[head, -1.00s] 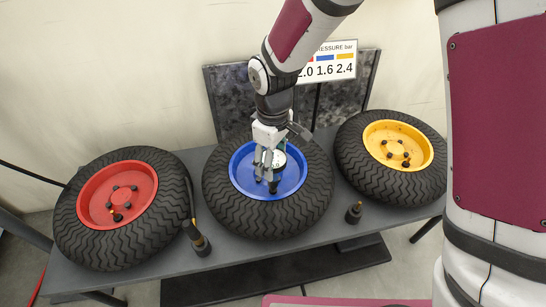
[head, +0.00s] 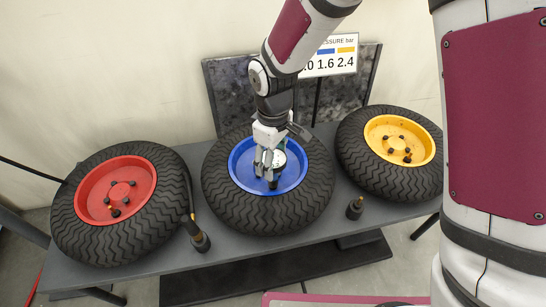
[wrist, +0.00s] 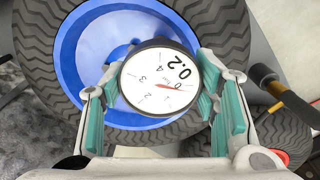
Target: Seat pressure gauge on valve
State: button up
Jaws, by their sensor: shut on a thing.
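The pressure gauge (wrist: 158,80) has a round white dial with a dark rim, a red needle and a reading that looks like 0.2. My gripper (head: 268,172) is shut on the gauge, with its teal finger pads on both sides of it in the wrist view. The gauge is over the blue wheel (head: 245,178), the middle of three wheels, in the head view. A dark part below the gauge reaches down toward the blue rim. The valve is hidden behind the gauge and fingers, so I cannot tell whether they touch.
A red wheel (head: 92,200) lies on the left and a yellow wheel (head: 376,138) on the right of the grey table (head: 318,222). A hose end (head: 199,238) and a small black part (head: 355,208) stand along the front. A pressure sign (head: 335,58) is behind.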

jog(key=shift+f, duration=0.1)
jog(key=o, duration=1.3)
notch_tip(320, 180, up, 12)
